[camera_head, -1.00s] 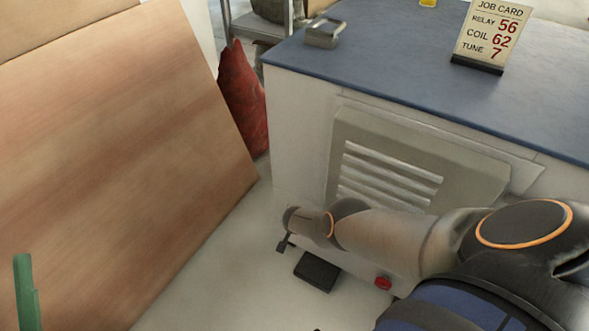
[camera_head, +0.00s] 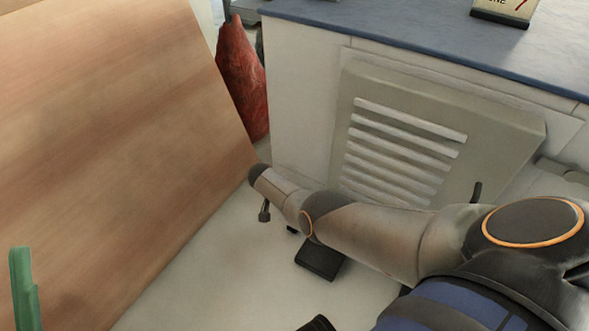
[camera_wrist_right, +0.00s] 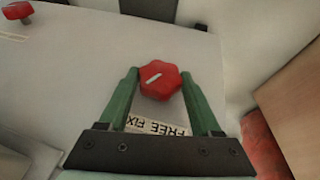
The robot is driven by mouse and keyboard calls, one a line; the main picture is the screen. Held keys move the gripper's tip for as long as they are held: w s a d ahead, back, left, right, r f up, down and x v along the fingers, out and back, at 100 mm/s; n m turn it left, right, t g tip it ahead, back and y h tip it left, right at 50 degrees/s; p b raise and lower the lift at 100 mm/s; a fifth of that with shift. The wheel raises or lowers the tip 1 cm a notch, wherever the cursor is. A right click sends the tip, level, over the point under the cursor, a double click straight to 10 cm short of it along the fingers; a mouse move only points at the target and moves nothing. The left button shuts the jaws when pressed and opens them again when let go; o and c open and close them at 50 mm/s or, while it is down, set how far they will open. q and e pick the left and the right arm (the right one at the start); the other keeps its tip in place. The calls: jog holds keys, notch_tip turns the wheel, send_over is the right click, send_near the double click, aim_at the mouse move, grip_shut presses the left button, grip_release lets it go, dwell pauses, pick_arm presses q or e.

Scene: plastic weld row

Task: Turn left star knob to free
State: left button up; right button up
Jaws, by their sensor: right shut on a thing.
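The red star knob (camera_wrist_right: 160,82) is on the pale cabinet front in the right wrist view. A white line on its face runs slantwise. A label with FREE and FIX (camera_wrist_right: 158,127) sits beside it, upside down in this view. My right gripper (camera_wrist_right: 158,84) has its green fingers shut on the knob, one on each side. In the head view, my right arm reaches across the cabinet front, and its fingers and the knob are hidden. One green finger of my left gripper (camera_head: 23,290) shows at the lower left; its other finger is out of frame.
A second red knob (camera_wrist_right: 17,11) is at the top left of the right wrist view. A louvred panel (camera_head: 400,118) sticks out from the cabinet. A wooden board (camera_head: 110,150) leans at left, with a red sack (camera_head: 242,80) behind it.

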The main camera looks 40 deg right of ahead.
jog(key=b, duration=0.1)
jog(key=g+b, duration=0.1)
jog(key=shift+w+f+b, duration=0.15)
jog(key=shift+f+b, duration=0.1)
jog(key=shift+b, duration=0.05)
pick_arm(q)
jog(key=shift+g, duration=0.3)
jog(key=shift+w+d+f+b, duration=0.1)
jog(key=shift+d+f+b, duration=0.15)
jog(key=shift+f, duration=1.05)
jog(key=shift+w+d+f+b, duration=0.1)
jog(key=shift+d+f+b, duration=0.1)
jog(key=shift+f, duration=1.1)
pick_arm(e)
jog(key=shift+r+h, duration=0.2)
jog(key=shift+h, duration=0.1)
pick_arm(q)
jog(key=shift+a, duration=0.1)
pick_arm(e)
jog(key=o, duration=1.4)
jog(key=shift+c, duration=0.2)
pick_arm(q)
notch_tip(320, 180, up, 7)
jog(key=p, duration=0.6)
jog(key=shift+s+a, duration=0.2)
jog(key=shift+a, duration=0.25)
pick_arm(e)
jog(key=v, duration=1.2)
jog(key=shift+w+r, duration=0.25)
jog(key=shift+a, duration=0.15)
